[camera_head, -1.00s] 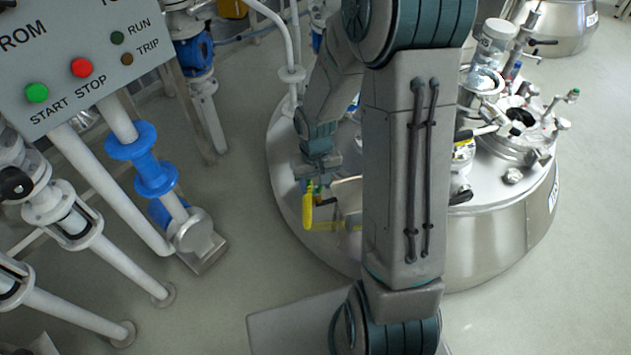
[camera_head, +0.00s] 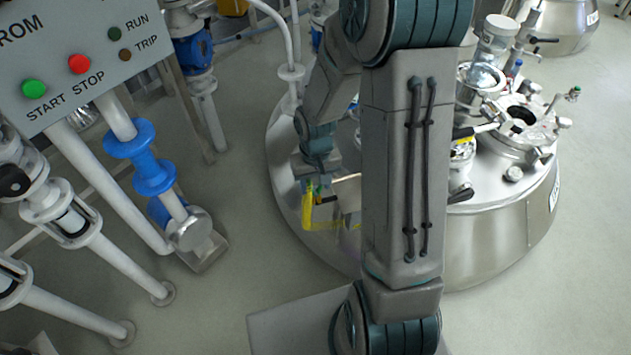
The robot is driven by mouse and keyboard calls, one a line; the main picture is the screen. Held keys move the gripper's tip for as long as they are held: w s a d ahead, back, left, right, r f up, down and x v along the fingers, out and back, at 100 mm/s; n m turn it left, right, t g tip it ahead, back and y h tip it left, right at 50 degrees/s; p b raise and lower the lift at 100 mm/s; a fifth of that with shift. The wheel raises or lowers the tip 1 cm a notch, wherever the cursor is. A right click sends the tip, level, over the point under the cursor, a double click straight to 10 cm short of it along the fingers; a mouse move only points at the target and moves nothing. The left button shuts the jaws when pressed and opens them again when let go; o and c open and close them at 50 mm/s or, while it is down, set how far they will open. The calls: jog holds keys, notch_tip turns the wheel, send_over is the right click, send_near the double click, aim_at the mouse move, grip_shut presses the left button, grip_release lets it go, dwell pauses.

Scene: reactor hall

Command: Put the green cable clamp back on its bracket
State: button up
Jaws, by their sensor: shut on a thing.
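My gripper (camera_head: 315,182) hangs over the left part of the steel vessel lid, left of my upright arm link. It is shut on a small green piece (camera_head: 318,189), which looks like the green cable clamp; little of it shows. Just below and beside it is a yellow angular frame (camera_head: 307,212), with a dark part near its middle. I cannot tell whether the clamp touches this frame. I cannot make out the bracket for certain; my arm link hides the middle of the lid.
The steel vessel (camera_head: 500,235) carries several fittings and a glass jar (camera_head: 492,42) on its right side. A grey control panel (camera_head: 75,50) with buttons stands at upper left, above white pipes with blue flanges (camera_head: 153,176). The floor at lower right is clear.

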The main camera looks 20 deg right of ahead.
jog(key=o, duration=0.8)
jog(key=shift+o, duration=0.2)
notch_tip(320, 180, up, 14)
jog(key=p, duration=0.4)
jog(key=shift+f, duration=0.15)
jog(key=s+r+t+p, duration=0.1)
jog(key=s+r+p, duration=0.3)
jog(key=r, duration=0.5)
jog(key=s+r+t+p, duration=0.1)
jog(key=s+r+p, duration=0.4)
jog(key=r, duration=0.5)
jog(key=s+r+p, duration=0.4)
jog(key=r+p, duration=0.4)
jog(key=r, duration=0.1)
jog(key=shift+s+r+t, duration=0.15)
jog(key=shift+s+t, duration=0.15)
jog(key=shift+t, duration=0.1)
